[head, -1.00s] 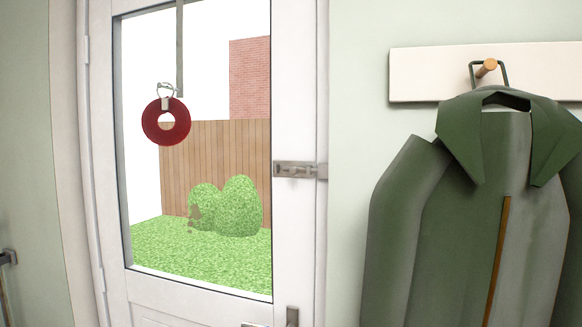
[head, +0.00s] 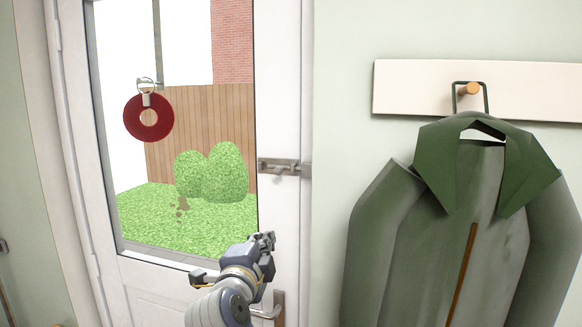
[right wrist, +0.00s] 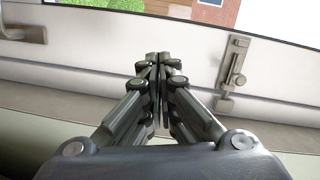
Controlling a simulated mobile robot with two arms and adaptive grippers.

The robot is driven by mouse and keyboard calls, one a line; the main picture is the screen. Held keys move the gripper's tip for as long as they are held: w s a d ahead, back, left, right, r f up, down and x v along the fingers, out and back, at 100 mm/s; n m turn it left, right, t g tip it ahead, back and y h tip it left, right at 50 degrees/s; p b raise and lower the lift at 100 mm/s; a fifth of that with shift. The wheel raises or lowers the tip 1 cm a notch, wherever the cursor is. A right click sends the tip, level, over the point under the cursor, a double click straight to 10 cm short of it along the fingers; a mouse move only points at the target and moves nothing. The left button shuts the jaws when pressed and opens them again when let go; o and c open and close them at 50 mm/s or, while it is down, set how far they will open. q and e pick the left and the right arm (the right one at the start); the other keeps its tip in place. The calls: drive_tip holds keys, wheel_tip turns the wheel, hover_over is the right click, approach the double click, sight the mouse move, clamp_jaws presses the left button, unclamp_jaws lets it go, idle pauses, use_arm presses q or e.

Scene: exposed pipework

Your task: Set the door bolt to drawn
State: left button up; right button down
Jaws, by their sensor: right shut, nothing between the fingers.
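The door bolt (head: 281,167) is a small grey metal slide bolt on the right edge of the white door, with a knob hanging down below its middle. Its right end reaches across to the frame (head: 305,169). In the right wrist view the bolt (right wrist: 233,70) shows at the right, apart from the fingers. My right gripper (head: 266,240) is below the bolt and slightly left of it, in front of the door. Its fingers (right wrist: 158,60) are together and empty. My left gripper is in neither view.
A lever door handle (head: 272,308) is just below my right gripper, and it also shows in the right wrist view (right wrist: 24,33). A green coat (head: 430,230) hangs from a rail (head: 420,92) at the right.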

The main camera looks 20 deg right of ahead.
drive_tip(key=s+d+r+m+h, duration=0.1)
drive_tip(key=s+r+m, duration=0.1)
drive_tip(key=r, duration=0.3)
drive_tip(key=s+d+r+m+h+p, duration=0.1)
drive_tip(key=s+r+m, duration=0.2)
drive_tip(key=r, duration=0.3)
drive_tip(key=shift+s+r+m, duration=0.15)
drive_tip(key=shift+s+m, duration=0.15)
drive_tip(key=shift+m, duration=0.1)
drive_tip(key=p, duration=0.6)
approach(291, 180)
drive_tip(key=w+d+r, duration=0.1)
drive_tip(key=d+r, duration=0.1)
drive_tip(key=d, duration=0.1)
drive_tip(key=shift+w+r+t, duration=0.15)
drive_tip(key=shift+t, duration=0.15)
